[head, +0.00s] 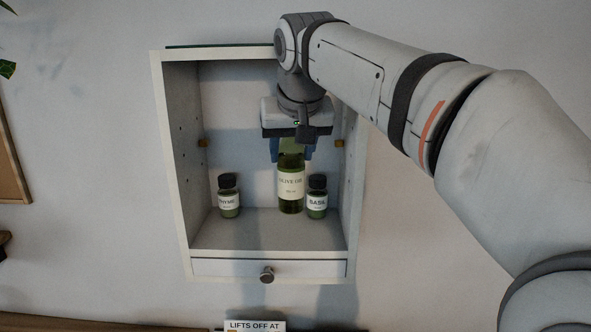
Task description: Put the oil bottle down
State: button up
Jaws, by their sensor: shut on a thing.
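The oil bottle (291,188) is dark green with a pale olive oil label. It is upright inside the open wall cabinet (183,150), between two small jars. My gripper (291,150) points down from above and is shut on the upper part of the bottle, hiding its top. The bottle's base is at or just above the cabinet floor (262,232); I cannot tell whether it touches.
The thyme jar (229,197) stands to the left with a gap. The basil jar (317,198) is very close on the bottle's right. Cabinet side walls enclose the space. Below is a drawer (225,268) with a round knob (267,275). The cabinet floor's front is clear.

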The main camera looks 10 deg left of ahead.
aim_at(293, 171)
jog(key=shift+s+d+f, duration=0.1)
jog(key=shift+s+f, duration=0.25)
jog(key=shift+f, duration=0.45)
jog(key=shift+w+f+p, duration=0.15)
jog(key=shift+f+p, duration=0.15)
jog(key=shift+f, duration=0.75)
jog(key=shift+w+f+p, duration=0.15)
jog(key=shift+f+p, duration=0.1)
jog(key=shift+f, duration=0.75)
jog(key=o, duration=1.3)
jog(key=shift+f, duration=0.1)
jog(key=b+v, duration=0.1)
jog(key=v, duration=1.1)
jog(key=shift+s, duration=0.15)
